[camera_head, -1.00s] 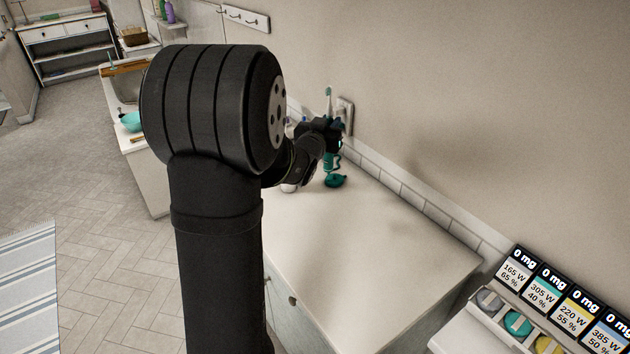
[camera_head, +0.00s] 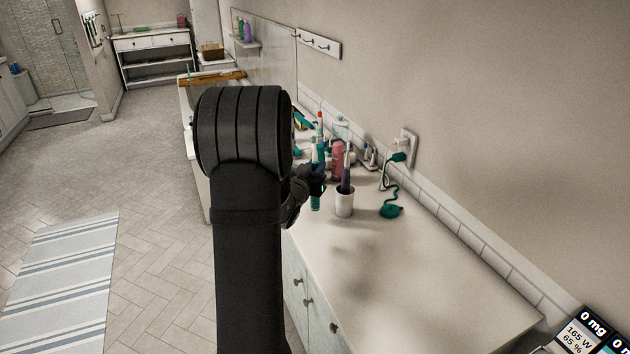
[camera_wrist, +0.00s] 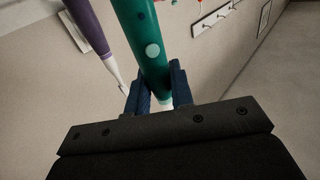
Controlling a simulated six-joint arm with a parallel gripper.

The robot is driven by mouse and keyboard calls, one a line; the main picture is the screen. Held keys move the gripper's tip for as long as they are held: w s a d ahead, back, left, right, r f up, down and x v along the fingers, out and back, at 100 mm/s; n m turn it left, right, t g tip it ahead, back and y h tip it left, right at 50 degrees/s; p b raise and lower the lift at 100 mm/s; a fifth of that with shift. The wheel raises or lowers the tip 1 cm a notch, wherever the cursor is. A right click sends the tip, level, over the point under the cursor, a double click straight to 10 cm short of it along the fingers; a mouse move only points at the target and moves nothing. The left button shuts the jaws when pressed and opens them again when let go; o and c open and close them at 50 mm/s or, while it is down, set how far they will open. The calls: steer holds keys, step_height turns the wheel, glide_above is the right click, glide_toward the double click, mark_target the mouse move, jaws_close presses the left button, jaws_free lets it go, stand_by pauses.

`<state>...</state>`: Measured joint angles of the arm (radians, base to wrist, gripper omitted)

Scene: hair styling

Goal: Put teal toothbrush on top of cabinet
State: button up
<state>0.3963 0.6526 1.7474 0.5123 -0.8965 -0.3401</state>
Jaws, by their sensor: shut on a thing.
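The teal toothbrush (camera_head: 315,202) is upright in my gripper (camera_head: 314,182), above or beside the left part of the counter; its height over the top is unclear. In the wrist view, the toothbrush's teal handle (camera_wrist: 145,45) with light round spots sits between the two dark blue fingers of my gripper (camera_wrist: 160,88), shut on it. The white cabinet (camera_head: 400,275) has a pale top and doors with round knobs. My arm hides its left part.
A white cup (camera_head: 344,203) with a purple toothbrush (camera_head: 346,172) stands just right of my gripper; the purple toothbrush (camera_wrist: 88,28) shows in the wrist view too. A pink bottle (camera_head: 337,160) stands behind. A teal charger base (camera_head: 391,211) lies corded near the wall. The front right top is clear.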

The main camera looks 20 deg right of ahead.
steer(key=shift+w+a+f, duration=0.15)
steer(key=shift+f, duration=2.05)
steer(key=o, duration=0.8)
steer(key=v, duration=1.2)
